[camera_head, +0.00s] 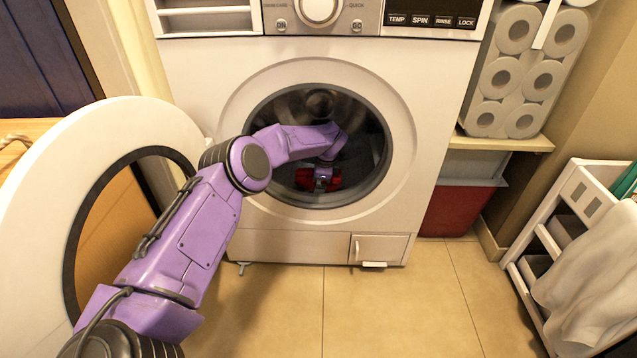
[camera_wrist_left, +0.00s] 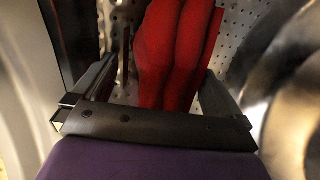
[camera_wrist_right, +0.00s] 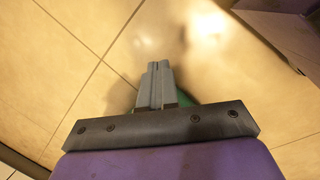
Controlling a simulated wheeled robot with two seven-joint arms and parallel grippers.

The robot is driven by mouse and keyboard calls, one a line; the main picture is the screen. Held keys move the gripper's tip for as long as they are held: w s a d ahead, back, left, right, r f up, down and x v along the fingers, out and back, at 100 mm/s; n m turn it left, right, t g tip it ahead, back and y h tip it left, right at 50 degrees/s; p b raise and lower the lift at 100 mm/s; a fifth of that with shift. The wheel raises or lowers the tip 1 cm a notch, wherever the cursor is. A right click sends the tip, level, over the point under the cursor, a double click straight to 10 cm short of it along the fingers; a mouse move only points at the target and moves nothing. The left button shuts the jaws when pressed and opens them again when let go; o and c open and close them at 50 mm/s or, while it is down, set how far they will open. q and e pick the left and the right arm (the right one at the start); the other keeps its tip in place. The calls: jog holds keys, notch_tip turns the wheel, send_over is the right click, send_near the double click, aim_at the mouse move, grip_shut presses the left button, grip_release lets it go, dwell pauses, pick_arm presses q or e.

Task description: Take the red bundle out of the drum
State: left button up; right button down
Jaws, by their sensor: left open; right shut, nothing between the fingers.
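The red bundle (camera_head: 304,180) lies low inside the washer drum (camera_head: 287,106). In the left wrist view, the bundle (camera_wrist_left: 172,50) shows as thick red folds against the perforated drum wall (camera_wrist_left: 243,42). My left arm reaches through the round door opening, and my left gripper (camera_head: 322,178) is at the bundle. My left gripper (camera_wrist_left: 158,72) is open, with one finger on each side of the red folds. I cannot tell whether the fingers touch the cloth. My right gripper (camera_wrist_right: 157,66) is shut and empty above the tiled floor. The head view does not show it.
The washer door (camera_head: 40,205) stands open at the left, beside my left arm. Paper rolls (camera_head: 520,75) sit on a shelf at the right, above a red bin (camera_head: 455,207). A white cart (camera_head: 545,245) with a draped cloth (camera_head: 590,275) stands at the right. The middle floor (camera_head: 375,310) is clear.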

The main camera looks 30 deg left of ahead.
pick_arm(q)
jog(key=c, duration=0.9)
jog(key=shift+r, duration=0.1)
jog(key=shift+c, duration=0.2)
